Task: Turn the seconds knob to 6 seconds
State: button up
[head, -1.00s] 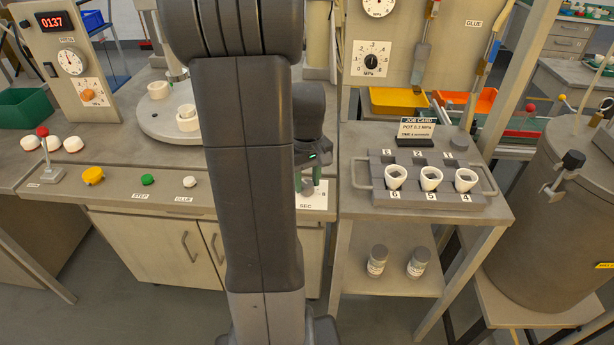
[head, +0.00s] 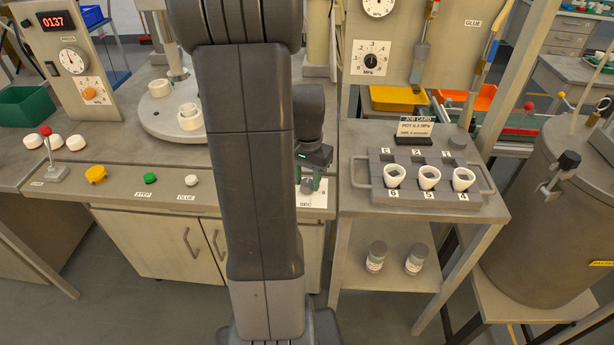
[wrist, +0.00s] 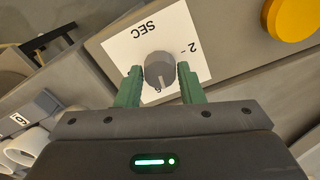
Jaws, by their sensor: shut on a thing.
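The seconds knob is a grey round knob (wrist: 160,70) on a white dial plate (wrist: 123,50) marked SEC. My gripper (wrist: 160,86) has its two green fingers on either side of the knob and is shut on it. In the wrist view, a pale pointer line on the knob aims down, close to a partly covered numeral that looks like 6. The numeral 2 shows at the knob's right. In the head view, my gripper (head: 311,181) is over the dial plate (head: 318,199), and my arm hides part of it.
A job card (head: 415,130) stands behind a grey rack (head: 440,205) holding white cups, right of the dial. Yellow (head: 96,174), green (head: 150,178) and white (head: 191,180) buttons are on the bench front to the left. A grey drum (head: 550,220) stands far right.

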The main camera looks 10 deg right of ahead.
aim_at(307, 183)
jog(key=shift+m, duration=1.9)
jog(key=o, duration=1)
jog(key=shift+r, duration=0.15)
notch_tip(307, 183, up, 14)
jog(key=shift+f+p, duration=0.2)
jog(key=shift+p, duration=0.55)
jog(key=shift+f, duration=0.15)
